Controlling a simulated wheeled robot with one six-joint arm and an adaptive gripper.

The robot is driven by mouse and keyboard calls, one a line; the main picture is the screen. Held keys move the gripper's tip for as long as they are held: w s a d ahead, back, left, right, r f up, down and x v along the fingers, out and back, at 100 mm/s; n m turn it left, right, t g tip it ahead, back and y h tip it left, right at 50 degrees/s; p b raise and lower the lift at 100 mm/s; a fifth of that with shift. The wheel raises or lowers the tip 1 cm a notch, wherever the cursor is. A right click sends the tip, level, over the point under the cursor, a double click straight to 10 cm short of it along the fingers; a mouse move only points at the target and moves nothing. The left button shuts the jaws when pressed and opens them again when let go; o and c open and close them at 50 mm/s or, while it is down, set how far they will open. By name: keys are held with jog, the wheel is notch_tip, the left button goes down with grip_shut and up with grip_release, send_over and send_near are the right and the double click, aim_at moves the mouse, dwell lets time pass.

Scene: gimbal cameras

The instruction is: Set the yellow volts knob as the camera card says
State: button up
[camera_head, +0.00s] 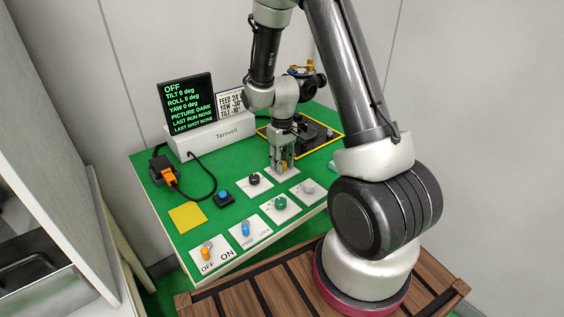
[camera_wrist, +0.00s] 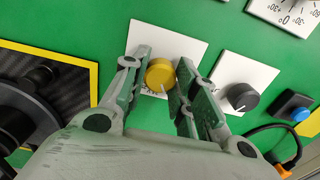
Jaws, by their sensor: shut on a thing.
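The yellow volts knob (camera_wrist: 160,73) sits on a white plate (camera_wrist: 187,45) in the wrist view. A pale pointer line on it points toward the bottom of that view; the scale print there is too small to read. My gripper (camera_wrist: 157,71) has a finger on each side of the knob and is shut on it. In the head view my gripper (camera_head: 281,158) points down over the knob, mostly hiding it. The camera card (camera_head: 230,104) appears to read FEED 24, YAW -30, TILT -10, partly covered by my arm. The screen (camera_head: 187,102) reads OFF, all angles 0 deg, PICTURE DARK.
A black knob (camera_head: 254,179), a green knob (camera_head: 281,203) and a grey knob (camera_head: 308,186) stand close by. An orange switch (camera_head: 206,250) and a blue switch (camera_head: 245,229) are at the front. The camera gimbal (camera_head: 304,76) stands behind my gripper. A black cable loops left.

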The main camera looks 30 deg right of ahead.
jog(key=m, duration=0.6)
jog(key=shift+m, duration=0.4)
dwell(0.3)
jog(key=o, duration=1.1)
jog(key=shift+c, duration=0.2)
jog(key=shift+r, duration=0.1)
notch_tip(320, 180, up, 12)
